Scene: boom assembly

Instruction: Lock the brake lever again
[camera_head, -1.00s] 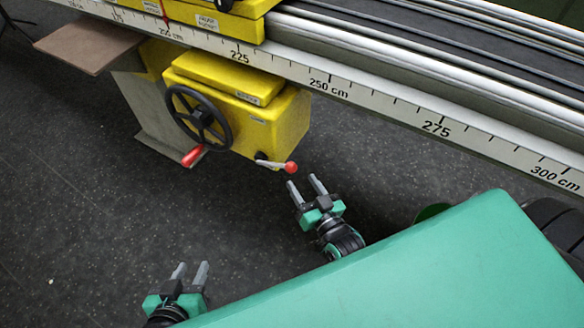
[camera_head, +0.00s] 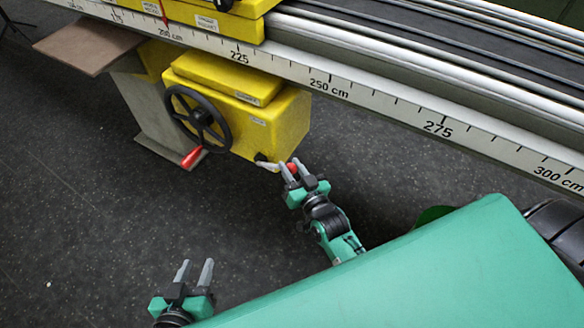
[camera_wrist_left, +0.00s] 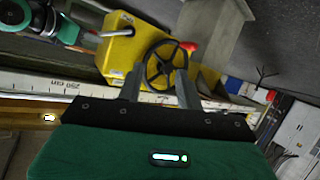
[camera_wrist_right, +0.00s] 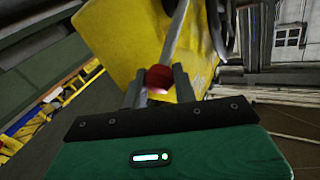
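The brake lever is a short pale rod (camera_head: 268,165) with a red ball knob (camera_head: 293,167), on the lower right corner of the yellow gearbox (camera_head: 275,125). My right gripper (camera_head: 290,166) is at the lever's knob end, with one finger on each side of the knob. In the right wrist view the red knob (camera_wrist_right: 158,77) sits between the fingertips, which appear closed against it, and the rod runs up from it. My left gripper (camera_head: 196,265) is open and empty, low above the floor and well away from the lever.
A black handwheel (camera_head: 198,118) with a red handle (camera_head: 192,157) is on the gearbox front, left of the lever. A long rail with a centimetre scale (camera_head: 380,100) runs above. The dark floor (camera_head: 120,220) in front is clear.

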